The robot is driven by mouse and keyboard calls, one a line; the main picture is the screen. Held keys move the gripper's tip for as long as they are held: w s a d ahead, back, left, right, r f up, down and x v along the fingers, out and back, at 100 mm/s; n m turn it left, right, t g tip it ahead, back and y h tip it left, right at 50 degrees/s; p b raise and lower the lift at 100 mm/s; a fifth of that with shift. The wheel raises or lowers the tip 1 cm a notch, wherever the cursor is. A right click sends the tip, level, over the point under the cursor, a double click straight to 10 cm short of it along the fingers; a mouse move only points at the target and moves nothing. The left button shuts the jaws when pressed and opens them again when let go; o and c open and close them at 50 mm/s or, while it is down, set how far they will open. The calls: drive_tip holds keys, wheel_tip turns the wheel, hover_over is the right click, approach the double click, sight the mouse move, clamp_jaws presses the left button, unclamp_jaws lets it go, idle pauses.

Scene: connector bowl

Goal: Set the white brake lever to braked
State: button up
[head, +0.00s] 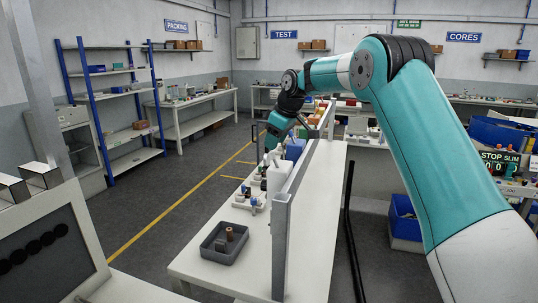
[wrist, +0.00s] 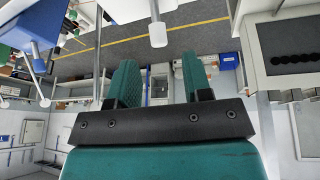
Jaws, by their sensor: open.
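A white rod with a thick white knob (wrist: 158,34) comes down from the top edge of the wrist view, probably the brake lever. It appears in line with the gap between my fingers and beyond their tips, apart from them. My gripper (wrist: 158,72) is open and empty, with a teal finger on each side. In the head view my gripper (head: 269,148) is over the far part of the narrow white bench (head: 195,265), close to small white fixtures. I cannot single out the lever there, nor tell its setting.
A white upright form (head: 277,182) and a blue box (head: 295,149) stand close by my gripper. A grey tray (head: 219,256) with a brown cylinder (head: 229,234) sits at the bench's near end. A raised grey divider (head: 279,250) runs along the bench. Open floor lies left.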

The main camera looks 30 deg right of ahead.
sight(269, 153)
drive_tip(key=p+x, duration=0.2)
drive_tip(key=x, duration=0.5)
drive_tip(key=shift+d, duration=0.1)
clamp_jaws()
